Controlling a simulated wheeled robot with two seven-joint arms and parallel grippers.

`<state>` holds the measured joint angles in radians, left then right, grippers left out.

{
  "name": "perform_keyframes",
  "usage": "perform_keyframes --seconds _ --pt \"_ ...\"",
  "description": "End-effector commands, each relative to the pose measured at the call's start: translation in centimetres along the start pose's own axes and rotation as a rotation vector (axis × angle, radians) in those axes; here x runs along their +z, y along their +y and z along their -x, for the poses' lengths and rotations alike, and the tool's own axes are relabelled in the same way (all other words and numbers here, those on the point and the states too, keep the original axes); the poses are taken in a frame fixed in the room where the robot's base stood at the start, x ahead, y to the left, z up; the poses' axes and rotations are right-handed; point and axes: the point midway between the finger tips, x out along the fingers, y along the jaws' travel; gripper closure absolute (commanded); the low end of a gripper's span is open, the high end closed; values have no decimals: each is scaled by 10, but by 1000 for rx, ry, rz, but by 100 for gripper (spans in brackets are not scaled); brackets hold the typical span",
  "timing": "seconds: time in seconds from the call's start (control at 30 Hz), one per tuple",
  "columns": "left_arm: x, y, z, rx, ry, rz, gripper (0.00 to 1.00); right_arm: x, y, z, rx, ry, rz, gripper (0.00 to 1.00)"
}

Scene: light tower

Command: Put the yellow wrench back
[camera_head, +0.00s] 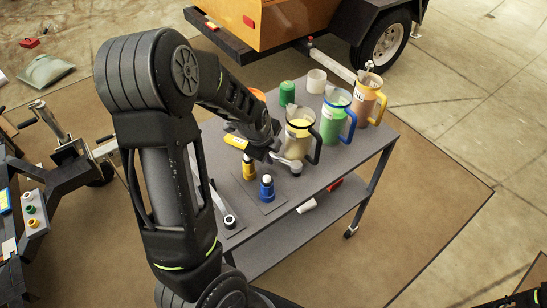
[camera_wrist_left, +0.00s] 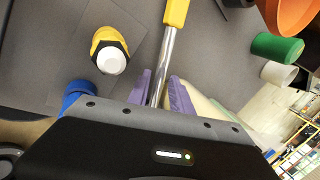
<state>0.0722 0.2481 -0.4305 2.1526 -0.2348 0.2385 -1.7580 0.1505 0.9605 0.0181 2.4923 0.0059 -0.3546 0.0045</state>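The yellow wrench has a yellow handle (camera_head: 237,142) and a silver head (camera_head: 291,164). In the left wrist view its handle (camera_wrist_left: 177,12) points away from me and its bare shaft (camera_wrist_left: 165,57) runs between the purple fingers. My left gripper (camera_head: 269,153) appears shut around this shaft, over the grey cart top (camera_head: 318,177); in the wrist view the fingers (camera_wrist_left: 162,92) hug it closely. The wrench's far end is hidden under the gripper body in that view. I cannot tell its exact height.
A yellow-capped tool (camera_head: 249,168) and a blue one (camera_head: 267,187) stand upright just below the gripper. Another ring-ended wrench (camera_head: 230,221) lies at the cart's left edge. Yellow (camera_head: 299,135), green (camera_head: 334,117) and orange (camera_head: 367,100) jugs stand close on the right.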

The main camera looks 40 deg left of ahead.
Motion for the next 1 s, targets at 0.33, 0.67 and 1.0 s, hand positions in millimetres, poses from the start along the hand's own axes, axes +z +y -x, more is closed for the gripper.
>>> perform_keyframes --seconds 0.33,0.67,1.0 --pt "0 -1 -27 0 0 0 74 0 0 2 1 -1 -1 64" --pt "0 -1 -27 -1 0 0 74 0 0 2 1 -1 -1 64" --pt "0 -1 -27 0 0 0 89 0 0 2 1 -1 -1 64"
